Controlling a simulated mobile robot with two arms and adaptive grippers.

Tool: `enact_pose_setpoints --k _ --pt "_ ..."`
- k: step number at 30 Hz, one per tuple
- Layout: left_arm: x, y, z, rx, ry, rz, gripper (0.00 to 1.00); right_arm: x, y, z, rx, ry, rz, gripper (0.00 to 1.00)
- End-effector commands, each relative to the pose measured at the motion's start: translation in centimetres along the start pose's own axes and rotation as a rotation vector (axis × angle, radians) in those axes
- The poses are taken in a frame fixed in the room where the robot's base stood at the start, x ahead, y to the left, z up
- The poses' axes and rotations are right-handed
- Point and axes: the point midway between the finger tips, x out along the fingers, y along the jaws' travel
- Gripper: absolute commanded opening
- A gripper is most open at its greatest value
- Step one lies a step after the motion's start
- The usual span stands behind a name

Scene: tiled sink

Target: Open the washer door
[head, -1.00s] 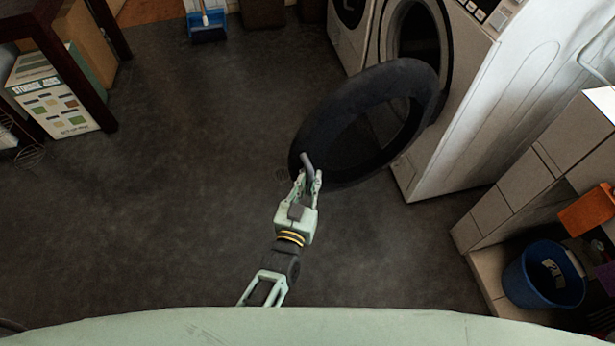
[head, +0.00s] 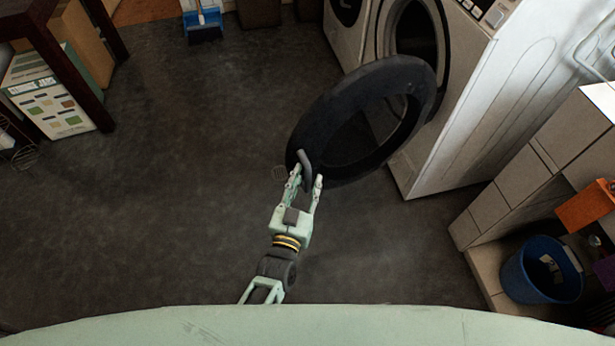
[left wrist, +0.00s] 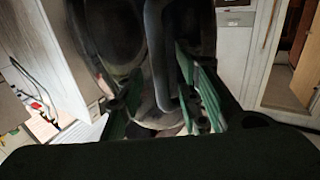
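The washer (head: 465,95) stands at the upper right in the head view, with its round drum opening (head: 418,35) showing. Its round black door (head: 330,110) is swung well out from the front, over the floor. My left gripper (head: 306,181) is at the door's near edge, its fingers spread apart on either side of the grey door handle (head: 304,158). In the left wrist view the handle (left wrist: 157,60) runs between the two open green fingers; whether either finger touches it I cannot tell. My right gripper is in neither view.
A tiled ledge (head: 500,205) with a blue bucket (head: 541,270) is at the right. A storage box (head: 52,100) and a dark table leg (head: 62,70) are at the upper left. A blue dustpan (head: 203,27) lies at the top. The middle floor is clear.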

Motion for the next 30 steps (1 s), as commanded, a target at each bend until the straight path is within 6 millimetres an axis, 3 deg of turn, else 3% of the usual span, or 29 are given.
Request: enact_pose_setpoints --k 9,15,30 --pt "-7.0 -0.1 0.1 0.001 -0.004 -0.001 0.33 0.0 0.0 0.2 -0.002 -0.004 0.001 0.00" --pt "-9.7 -0.1 0.1 0.002 -0.002 -0.001 0.33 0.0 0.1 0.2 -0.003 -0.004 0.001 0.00" --pt "-10.4 -0.1 0.1 0.002 -0.001 -0.001 0.33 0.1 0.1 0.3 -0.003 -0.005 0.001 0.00"
